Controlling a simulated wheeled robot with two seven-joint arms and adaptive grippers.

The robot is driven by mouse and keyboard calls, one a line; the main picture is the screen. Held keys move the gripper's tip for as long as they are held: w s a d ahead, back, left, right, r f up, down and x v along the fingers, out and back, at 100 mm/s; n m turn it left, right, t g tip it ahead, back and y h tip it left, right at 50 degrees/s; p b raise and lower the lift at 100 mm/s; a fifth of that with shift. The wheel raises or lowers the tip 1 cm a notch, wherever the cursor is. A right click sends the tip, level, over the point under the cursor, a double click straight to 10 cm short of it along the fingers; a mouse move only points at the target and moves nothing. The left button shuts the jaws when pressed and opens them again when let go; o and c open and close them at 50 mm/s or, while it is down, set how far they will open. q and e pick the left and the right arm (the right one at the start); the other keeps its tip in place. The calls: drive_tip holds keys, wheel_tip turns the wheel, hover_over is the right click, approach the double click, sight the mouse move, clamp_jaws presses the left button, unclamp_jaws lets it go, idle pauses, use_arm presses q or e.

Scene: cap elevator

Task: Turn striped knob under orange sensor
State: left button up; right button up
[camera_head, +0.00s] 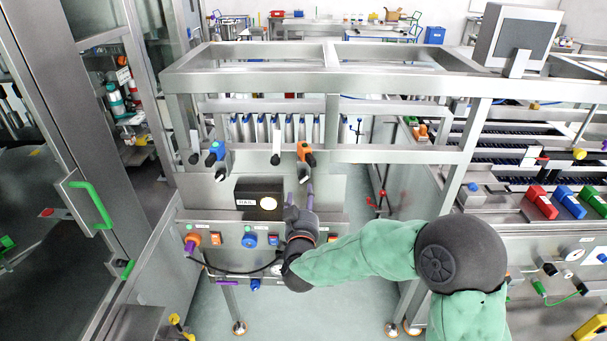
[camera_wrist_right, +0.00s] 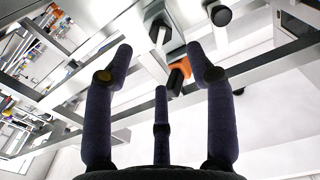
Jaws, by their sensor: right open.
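The orange sensor (camera_head: 304,149) sits on the front of the metal frame, right of a blue sensor (camera_head: 217,148). In the right wrist view the orange sensor (camera_wrist_right: 179,72) shows between my fingers. A dark round knob (camera_wrist_right: 159,32) shows beyond the fingertips near it; I cannot make out stripes. My right gripper (camera_head: 299,191) is just below the orange sensor in the head view, pointing up at it. My left gripper is not in view.
A panel with a small display (camera_head: 258,199) and coloured buttons, including a blue one (camera_head: 249,240), lies left of my right arm. The top metal rail (camera_head: 250,80) runs above. A glass-doored cabinet with a green handle (camera_head: 90,203) stands at the left.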

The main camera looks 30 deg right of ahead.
sight(303, 182)
drive_tip(key=x, duration=1)
drive_tip(key=shift+w+f, duration=0.1)
drive_tip(key=shift+w, duration=0.1)
clamp_jaws()
